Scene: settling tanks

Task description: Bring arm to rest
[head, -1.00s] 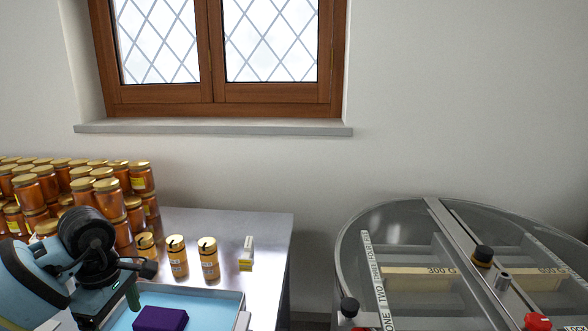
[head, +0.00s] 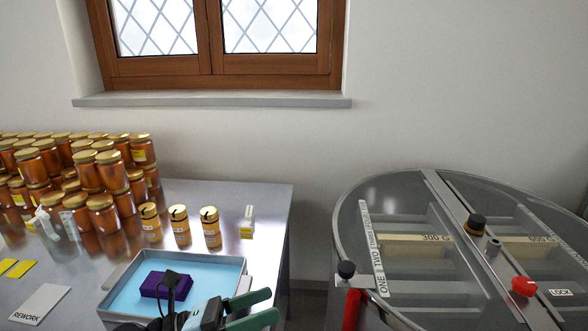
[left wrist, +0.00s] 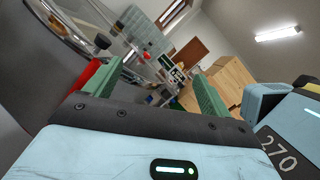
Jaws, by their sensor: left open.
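My left gripper (head: 272,304) is at the bottom middle of the head view, at the front right corner of the blue tray. Its two green fingers point right and stand apart with nothing between them. In the left wrist view my left gripper (left wrist: 152,85) also shows both green fingers wide apart and empty, with the room beyond. Most of my left arm is out of the head view. My right gripper is not in view.
A blue-lined tray (head: 212,263) holds a purple block (head: 153,284), partly behind my gripper's dark part. Amber jars (head: 103,215) are stacked at the left of the metal table (head: 262,200). A round glass-topped tank (head: 408,210) stands right, with a red part (head: 352,308) near my gripper.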

